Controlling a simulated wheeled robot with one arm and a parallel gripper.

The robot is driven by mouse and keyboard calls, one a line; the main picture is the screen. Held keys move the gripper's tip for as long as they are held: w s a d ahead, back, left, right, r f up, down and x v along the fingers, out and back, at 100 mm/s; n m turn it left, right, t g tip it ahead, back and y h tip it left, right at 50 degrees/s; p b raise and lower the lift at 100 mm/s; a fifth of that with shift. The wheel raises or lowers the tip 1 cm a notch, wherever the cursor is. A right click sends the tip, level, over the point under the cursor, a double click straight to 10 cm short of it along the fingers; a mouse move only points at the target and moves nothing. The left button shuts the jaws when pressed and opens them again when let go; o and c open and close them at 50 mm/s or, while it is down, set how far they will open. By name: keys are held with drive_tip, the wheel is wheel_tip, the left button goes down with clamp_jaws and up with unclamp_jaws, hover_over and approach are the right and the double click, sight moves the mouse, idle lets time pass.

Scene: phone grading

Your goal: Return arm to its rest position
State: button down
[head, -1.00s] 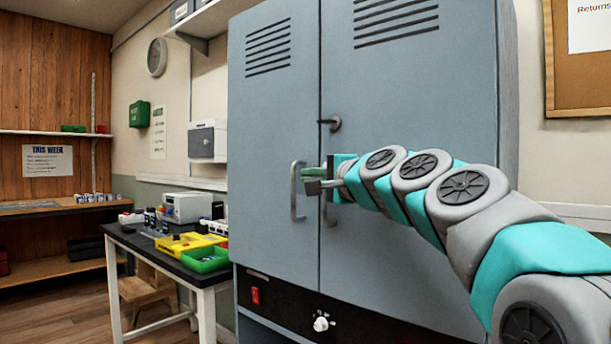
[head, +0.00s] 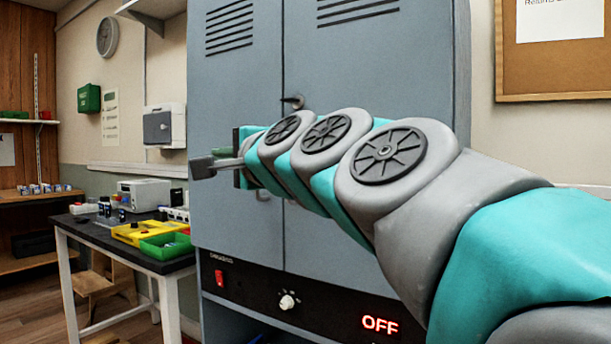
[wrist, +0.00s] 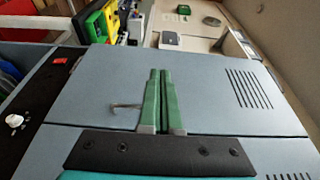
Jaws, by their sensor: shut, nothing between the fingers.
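My gripper (head: 203,166) is at the left end of my arm in the head view, in front of the grey-blue cabinet (head: 370,70). In the wrist view, the two green fingers of my gripper (wrist: 160,75) lie side by side, shut, with nothing between them. The cabinet door (wrist: 210,85) fills much of that view behind the fingers. A door handle (wrist: 125,106) shows just left of the fingers, and I see no contact with it. My arm hides part of the cabinet front in the head view.
The panel below the doors has a red switch (head: 219,278), a white knob (head: 287,301) and a lit OFF display (head: 380,325). A black-topped table (head: 100,237) with a yellow tray (head: 135,232) and a green bin (head: 167,246) stands left. A corkboard (head: 550,75) hangs at right.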

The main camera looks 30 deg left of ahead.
drive_tip(key=w+d+f+n+h, duration=0.1)
drive_tip(key=w+d+f+h, duration=0.15)
drive_tip(key=d+f, duration=0.7)
drive_tip(key=w+d+f+n+g+h, duration=0.1)
drive_tip(key=d+f+h, duration=0.3)
drive_tip(key=d+f, duration=0.6)
drive_tip(key=w+d+f+h, duration=0.2)
drive_tip(key=d+f+h, duration=0.1)
drive_tip(key=d+f, duration=0.65)
drive_tip(key=s+d+f+n+g+h, duration=0.1)
drive_tip(key=s+d+f+g+h, duration=0.1)
drive_tip(key=s+d+f, duration=0.4)
drive_tip(key=s+d+f+g+h, duration=0.1)
drive_tip(key=s+d+f+h, duration=0.25)
drive_tip(key=d+f, duration=0.55)
drive_tip(key=s+d+f+n+g+h, duration=0.1)
drive_tip(key=s+d+f+g, duration=0.3)
drive_tip(key=s+d+f, duration=0.3)
drive_tip(key=s+d, duration=0.4)
drive_tip(key=s, duration=0.3)
drive_tip(key=shift+s+h, duration=0.3)
drive_tip(key=shift+h, duration=0.1)
